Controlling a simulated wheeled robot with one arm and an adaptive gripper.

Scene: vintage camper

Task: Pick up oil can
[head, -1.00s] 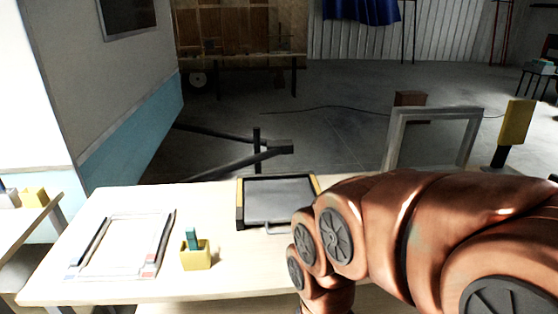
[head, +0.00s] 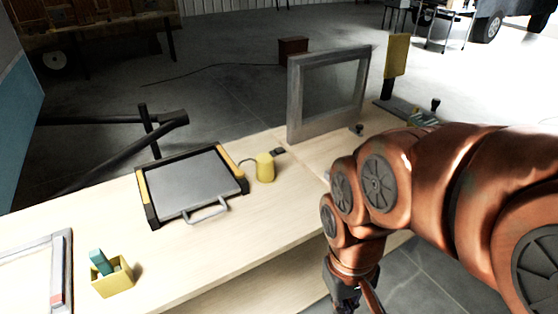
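A small yellow can (head: 265,168) with a thin dark curved piece at its left stands upright on the wooden table, just right of the grey tray. It looks like the oil can, but it is too small to be sure. My gripper (head: 352,300) hangs at the bottom edge of the head view, in front of the table and well apart from the yellow can. Its fingertips are cut off by the frame, so I cannot tell whether it is open.
A grey tray (head: 193,186) with a front handle lies left of the can. A grey upright frame (head: 291,115) stands behind it to the right. A yellow box (head: 113,284) with teal pieces is at the front left. The tabletop (head: 262,215) in front of the can is clear.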

